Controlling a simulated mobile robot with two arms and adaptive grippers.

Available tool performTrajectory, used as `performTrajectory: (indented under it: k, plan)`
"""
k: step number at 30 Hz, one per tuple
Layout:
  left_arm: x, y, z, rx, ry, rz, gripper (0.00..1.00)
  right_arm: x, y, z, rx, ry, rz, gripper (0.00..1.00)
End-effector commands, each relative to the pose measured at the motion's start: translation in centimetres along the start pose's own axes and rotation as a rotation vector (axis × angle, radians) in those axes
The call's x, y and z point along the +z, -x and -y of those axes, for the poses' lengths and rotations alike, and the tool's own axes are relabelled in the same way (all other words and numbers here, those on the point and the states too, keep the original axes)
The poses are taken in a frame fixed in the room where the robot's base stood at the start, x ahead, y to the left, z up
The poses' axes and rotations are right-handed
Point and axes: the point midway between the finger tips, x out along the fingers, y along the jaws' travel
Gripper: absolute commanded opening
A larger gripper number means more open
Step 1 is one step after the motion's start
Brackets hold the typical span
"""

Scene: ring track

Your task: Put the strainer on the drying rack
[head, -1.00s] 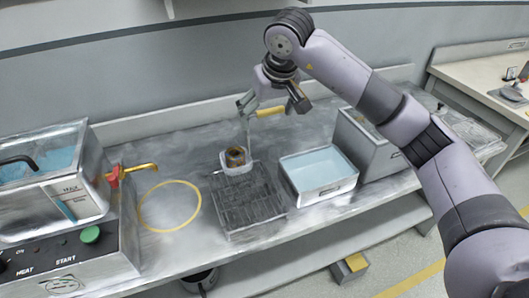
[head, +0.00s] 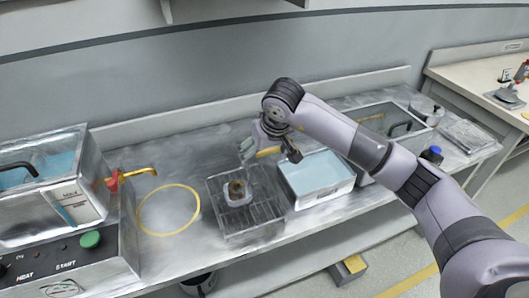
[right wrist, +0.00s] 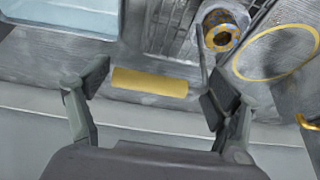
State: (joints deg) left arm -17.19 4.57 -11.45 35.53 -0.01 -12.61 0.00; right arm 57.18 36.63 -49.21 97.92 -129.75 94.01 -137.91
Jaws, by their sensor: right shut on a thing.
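The strainer (head: 238,193) is a small pale basket with a brown and yellow ring-shaped thing inside. It is over the dark wire drying rack (head: 263,211); I cannot tell whether it touches the wires. My right gripper (head: 270,152) is behind the rack, shut on the strainer's yellow handle. In the right wrist view the yellow handle (right wrist: 150,82) lies between the two fingers, with the strainer basket (right wrist: 219,33) beyond the right finger and the rack (right wrist: 165,25) next to it. My left gripper is not in view.
A basin of blue liquid (head: 318,173) stands just right of the rack. A yellow ring (head: 168,210) is marked on the counter to the left. A heating unit with a green button (head: 90,240) and a tap (head: 140,172) stand further left. Grey containers stand at the right.

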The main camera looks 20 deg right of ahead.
Motion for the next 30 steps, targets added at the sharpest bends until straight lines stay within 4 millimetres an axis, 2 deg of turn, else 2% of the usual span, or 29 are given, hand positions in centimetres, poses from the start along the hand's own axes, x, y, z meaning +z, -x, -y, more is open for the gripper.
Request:
performTrajectory:
  k: [4, 5, 6, 12, 23, 26, 30]
  plan:
    - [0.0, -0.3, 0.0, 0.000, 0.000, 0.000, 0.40, 0.0, -0.1, 0.1, -0.002, 0.000, -0.004, 0.28]
    - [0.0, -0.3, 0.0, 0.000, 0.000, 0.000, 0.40, 0.1, -0.3, 0.0, 0.000, 0.001, 0.000, 0.84]
    - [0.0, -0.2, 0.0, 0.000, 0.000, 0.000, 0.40, 0.1, -0.2, 0.0, 0.000, 0.001, 0.000, 0.87]
    - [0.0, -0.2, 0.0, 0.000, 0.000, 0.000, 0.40, 0.1, -0.2, 0.0, 0.000, 0.001, 0.001, 1.00]
    - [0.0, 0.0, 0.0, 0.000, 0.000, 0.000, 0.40, 0.0, 0.0, 0.0, 0.000, 0.001, 0.001, 1.00]
    - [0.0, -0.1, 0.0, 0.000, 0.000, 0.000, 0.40, -0.1, 0.8, 0.0, -0.001, 0.001, -0.003, 1.00]
    - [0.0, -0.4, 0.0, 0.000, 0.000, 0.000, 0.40, -0.1, 3.3, 0.0, 0.000, 0.002, -0.005, 1.00]
